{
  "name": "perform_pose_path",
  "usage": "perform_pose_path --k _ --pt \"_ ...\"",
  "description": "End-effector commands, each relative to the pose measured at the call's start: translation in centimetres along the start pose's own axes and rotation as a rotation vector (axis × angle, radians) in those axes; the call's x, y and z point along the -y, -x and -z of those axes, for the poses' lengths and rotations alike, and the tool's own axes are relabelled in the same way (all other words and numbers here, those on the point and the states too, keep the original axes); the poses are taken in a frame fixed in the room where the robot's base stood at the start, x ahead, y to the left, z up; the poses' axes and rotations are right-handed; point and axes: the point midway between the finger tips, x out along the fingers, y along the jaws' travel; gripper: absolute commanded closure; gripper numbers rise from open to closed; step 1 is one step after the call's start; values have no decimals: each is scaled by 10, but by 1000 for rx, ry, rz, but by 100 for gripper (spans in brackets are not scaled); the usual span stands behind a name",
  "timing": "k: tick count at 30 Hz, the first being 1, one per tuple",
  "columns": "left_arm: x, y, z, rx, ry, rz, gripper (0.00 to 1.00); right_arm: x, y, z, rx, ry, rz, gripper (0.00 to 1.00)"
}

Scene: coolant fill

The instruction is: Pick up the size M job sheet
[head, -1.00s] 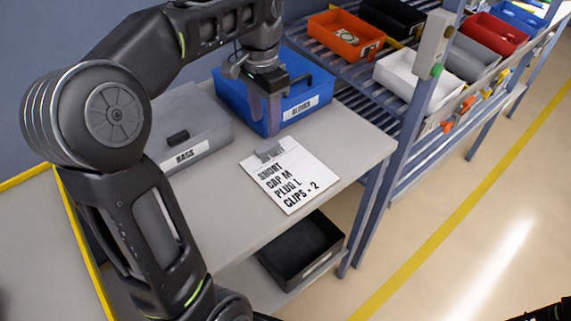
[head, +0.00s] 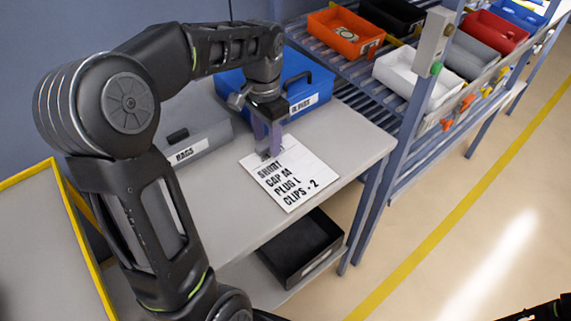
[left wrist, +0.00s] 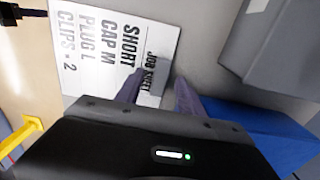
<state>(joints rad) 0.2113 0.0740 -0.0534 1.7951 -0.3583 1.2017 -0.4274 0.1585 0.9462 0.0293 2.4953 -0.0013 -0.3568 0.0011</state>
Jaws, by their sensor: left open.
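The job sheet (head: 290,180) is a white card lying flat on the grey table. It reads SHORT, CAP M, PLUG L, CLIPS - 2. It also shows in the left wrist view (left wrist: 100,50), with a JOB SHEET heading. My left gripper (head: 267,148) is open, pointing down at the sheet's top edge, where its fingers largely cover the grey tab. In the left wrist view the two fingers (left wrist: 160,90) stand apart at that edge; contact cannot be told.
A black bin (head: 300,248) sits on the lower shelf. A blue post (head: 408,130) and a rack with an orange bin (head: 345,33) and a white bin (head: 405,75) stand at right.

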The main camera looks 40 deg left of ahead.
Motion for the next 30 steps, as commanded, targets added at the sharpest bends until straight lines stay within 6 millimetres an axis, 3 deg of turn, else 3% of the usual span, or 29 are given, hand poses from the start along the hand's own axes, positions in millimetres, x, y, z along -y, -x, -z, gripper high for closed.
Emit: perform_pose_path --k 20,30 --pt "0 -7 0 -1 0 1 55 0 0 0 0 0 0 64" --pt "0 -7 0 -1 0 1 82 0 0 0 0 0 0 64"
